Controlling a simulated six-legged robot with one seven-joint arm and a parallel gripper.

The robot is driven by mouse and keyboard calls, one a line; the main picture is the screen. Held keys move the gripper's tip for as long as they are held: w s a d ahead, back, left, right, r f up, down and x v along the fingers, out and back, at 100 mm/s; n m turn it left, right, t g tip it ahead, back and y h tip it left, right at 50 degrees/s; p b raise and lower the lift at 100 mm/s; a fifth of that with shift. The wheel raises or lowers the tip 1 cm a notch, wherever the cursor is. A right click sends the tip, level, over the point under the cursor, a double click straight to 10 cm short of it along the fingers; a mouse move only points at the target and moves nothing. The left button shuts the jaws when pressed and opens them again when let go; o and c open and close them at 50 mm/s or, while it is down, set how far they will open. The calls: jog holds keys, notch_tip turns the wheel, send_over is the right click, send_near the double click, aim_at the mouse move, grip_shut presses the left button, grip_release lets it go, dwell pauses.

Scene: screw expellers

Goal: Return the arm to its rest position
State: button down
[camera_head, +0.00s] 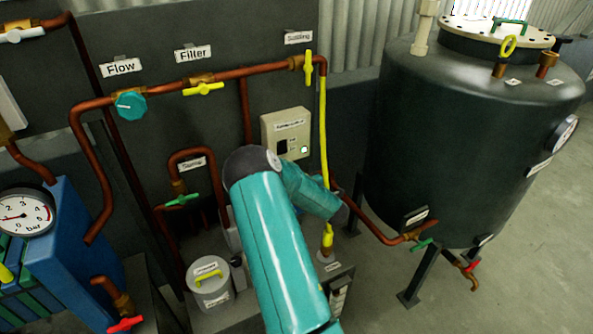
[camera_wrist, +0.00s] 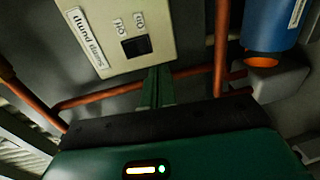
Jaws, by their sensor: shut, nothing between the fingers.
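My teal arm (camera_head: 275,245) reaches up from the bottom of the head view and bends at a dark elbow, with its forearm pointing down to the right in front of the pipework. My gripper's fingers are not clear in the head view. In the wrist view, my gripper (camera_wrist: 158,74) shows as two narrow green fingers closed together, with nothing between them. The fingertips appear just below a beige pump switch box (camera_wrist: 115,30) with a black switch. I cannot tell the distance between them. The same box appears beyond the elbow in the head view (camera_head: 285,125).
Copper pipes (camera_head: 250,72) with valves run along the dark wall panel. A yellow hose (camera_head: 323,130) hangs just beyond my forearm. A large dark tank (camera_head: 460,140) stands at right, a blue machine (camera_head: 75,245) at left. Bare floor (camera_head: 530,260) shows at lower right.

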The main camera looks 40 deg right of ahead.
jog(key=shift+s+a, duration=0.2)
jog(key=shift+s, duration=0.5)
jog(key=w+a+r+m+g+h, duration=0.1)
jog(key=w+a+r+m, duration=0.1)
jog(key=a+r+m, duration=0.3)
jog(key=w+a+r+m+g+h, duration=0.1)
jog(key=w+r+m+g, duration=0.15)
jog(key=r, duration=0.35)
jog(key=s+a+r+m+g+y, duration=0.25)
jog(key=a+r+m, duration=0.4)
jog(key=a, duration=0.65)
jog(key=s+a+r+y, duration=0.1)
jog(key=s+a+r, duration=0.15)
jog(key=a, duration=0.25)
jog(key=s+a+r+g+y, duration=0.1)
jog(key=s+a+r, duration=0.1)
jog(key=s+a, duration=0.3)
jog(key=s+a+r+y, duration=0.1)
jog(key=s+a+r, duration=0.15)
jog(key=a, duration=0.35)
jog(key=s+a+r+g+y, duration=0.1)
jog(key=s+a+g, duration=0.2)
jog(key=s+a, duration=0.7)
jog(key=s, duration=0.4)
jog(key=shift+s+a+y, duration=0.15)
jog(key=shift+a+y, duration=0.2)
jog(key=shift+a, duration=0.05)
